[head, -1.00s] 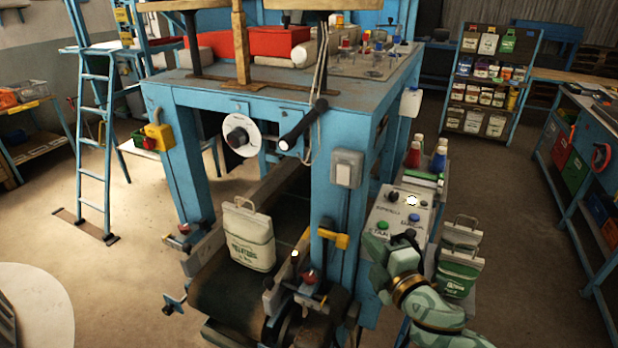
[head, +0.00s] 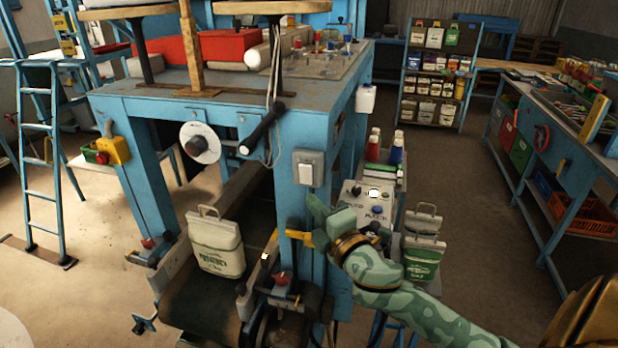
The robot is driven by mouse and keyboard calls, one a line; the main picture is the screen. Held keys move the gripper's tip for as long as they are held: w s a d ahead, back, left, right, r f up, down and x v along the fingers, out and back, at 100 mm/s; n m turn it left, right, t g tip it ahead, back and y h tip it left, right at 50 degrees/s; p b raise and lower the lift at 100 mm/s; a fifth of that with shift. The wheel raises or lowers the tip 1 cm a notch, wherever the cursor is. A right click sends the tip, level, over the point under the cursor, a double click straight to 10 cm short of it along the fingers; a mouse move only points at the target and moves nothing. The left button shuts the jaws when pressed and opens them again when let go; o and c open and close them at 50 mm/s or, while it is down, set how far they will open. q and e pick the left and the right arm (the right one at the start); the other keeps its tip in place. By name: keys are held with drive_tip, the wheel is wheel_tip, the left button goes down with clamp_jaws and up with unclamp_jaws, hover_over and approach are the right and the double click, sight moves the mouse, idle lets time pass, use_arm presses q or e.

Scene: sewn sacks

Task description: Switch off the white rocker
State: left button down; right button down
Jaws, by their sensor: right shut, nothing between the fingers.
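The white rocker (head: 306,174) sits in a grey box on the front of the machine's blue right post. Which way it is tipped is too small to tell. My right gripper (head: 315,206) is shut and empty. It shows just below and slightly right of the rocker's box, in front of the post, with a visible gap below the box in the picture. Its arm comes in from the lower right. My left gripper is not in view.
A yellow handle (head: 298,235) juts from the post beside my right gripper. A control panel (head: 357,193) with buttons and a lit lamp stands right of the post. A white sack (head: 216,245) stands on the dark conveyor. A black bar (head: 263,127) sticks out upper left.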

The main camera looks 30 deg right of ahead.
sight(301, 170)
drive_tip(key=w, duration=0.2)
drive_tip(key=w+d, duration=0.1)
drive_tip(key=w, duration=0.1)
drive_tip(key=w+d+r, duration=0.1)
drive_tip(key=w, duration=0.2)
drive_tip(key=shift+d+p, duration=0.25)
drive_tip(key=shift+p, duration=0.15)
drive_tip(key=shift+w+d, duration=0.3)
drive_tip(key=shift+d, duration=0.15)
drive_tip(key=shift+w+d+r+p, duration=0.15)
drive_tip(key=shift+r+p, duration=0.2)
drive_tip(key=shift+p, duration=0.6)
drive_tip(key=shift+f, duration=0.3)
